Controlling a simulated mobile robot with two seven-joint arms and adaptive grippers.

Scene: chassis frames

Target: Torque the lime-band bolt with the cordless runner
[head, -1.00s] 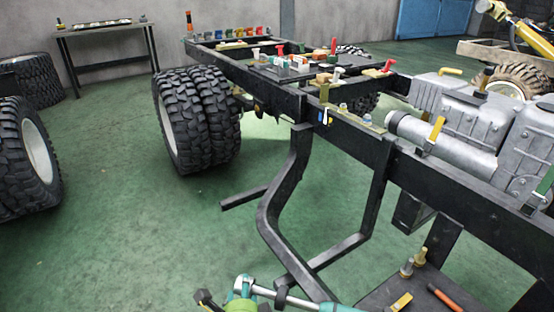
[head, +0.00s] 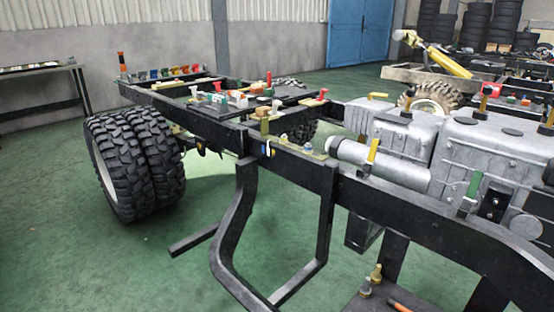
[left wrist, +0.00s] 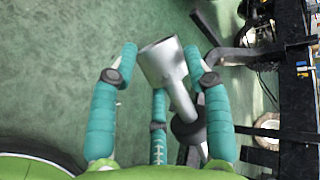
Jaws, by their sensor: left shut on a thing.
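My left gripper (left wrist: 160,68) shows only in the left wrist view, its teal padded fingers closed around a grey tool (left wrist: 164,66). The tool has a wide silver cylindrical end, a thinner shaft and a dark collar; its rear is hidden, and I cannot tell for sure that it is the cordless runner. In the head view, bolts with bluish heads (head: 283,138) stand on a yellowish plate on the black chassis rail (head: 200,108). No lime band can be made out on them at this size. My right gripper is not in view.
A silver engine and gearbox block (head: 405,140) fills the rail's right part. A bent black bracket (head: 236,225) hangs below. Dual tyres (head: 135,165) stand left. A small dark shelf (head: 352,303) at the bottom holds yellow bolts (head: 376,272).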

